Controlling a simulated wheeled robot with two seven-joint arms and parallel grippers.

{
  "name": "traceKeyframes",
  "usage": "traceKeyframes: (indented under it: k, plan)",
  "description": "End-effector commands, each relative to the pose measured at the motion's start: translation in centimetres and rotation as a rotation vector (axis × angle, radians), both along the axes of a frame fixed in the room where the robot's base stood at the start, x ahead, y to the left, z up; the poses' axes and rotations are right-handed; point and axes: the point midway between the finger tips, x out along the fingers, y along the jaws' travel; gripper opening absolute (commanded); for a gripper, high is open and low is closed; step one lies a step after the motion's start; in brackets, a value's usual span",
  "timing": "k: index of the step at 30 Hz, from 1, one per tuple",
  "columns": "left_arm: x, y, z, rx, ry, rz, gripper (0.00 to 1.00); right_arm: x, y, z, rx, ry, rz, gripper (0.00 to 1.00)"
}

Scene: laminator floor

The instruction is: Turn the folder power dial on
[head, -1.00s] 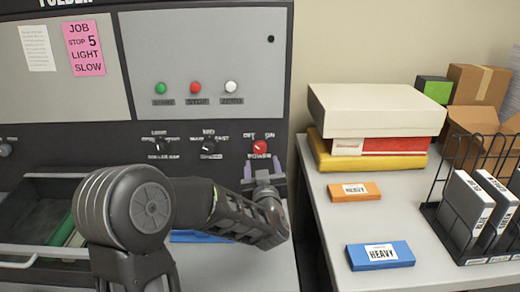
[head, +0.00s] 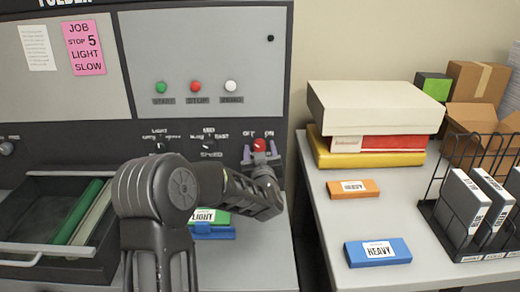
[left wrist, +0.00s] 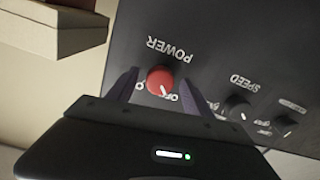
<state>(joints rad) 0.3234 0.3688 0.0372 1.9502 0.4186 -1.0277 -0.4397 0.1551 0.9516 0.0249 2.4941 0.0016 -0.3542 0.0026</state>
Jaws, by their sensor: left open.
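The red power dial (head: 259,145) is on the dark front panel of the folder, at its right end. In the left wrist view the dial (left wrist: 161,79) shows upside down, with its white mark pointing toward the OFF side. My left gripper (head: 260,158) is open at the dial. In the left wrist view its two purple fingers (left wrist: 158,88) stand on either side of the dial, with visible gaps. I cannot tell whether either touches it. The gripper hides the POWER label in the head view. My right gripper is not in view.
The speed dial (head: 208,145) is to the left, below the green, red and white buttons. An open drawer (head: 30,247) is at lower left. A green LIGHT box (head: 218,216) lies below my arm. The right table (head: 315,200) holds boxes and a wire rack (head: 425,208).

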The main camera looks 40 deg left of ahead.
Motion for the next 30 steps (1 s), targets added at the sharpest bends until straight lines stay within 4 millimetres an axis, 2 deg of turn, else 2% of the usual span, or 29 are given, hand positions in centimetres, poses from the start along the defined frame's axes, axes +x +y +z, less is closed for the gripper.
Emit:
traceKeyframes:
  k: [3, 25, 30]
  plan:
    - [-0.02, -0.02, -0.01, 0.0, 0.0, 0.0, 0.59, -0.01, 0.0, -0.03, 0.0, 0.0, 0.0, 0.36]
    - [-0.03, -0.04, 0.0, 0.0, 0.0, 0.0, 0.0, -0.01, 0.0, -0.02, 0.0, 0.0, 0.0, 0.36]
    - [-0.03, -0.04, 0.0, 0.002, 0.001, 0.0, 0.0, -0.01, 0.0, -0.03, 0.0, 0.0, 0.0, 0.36]
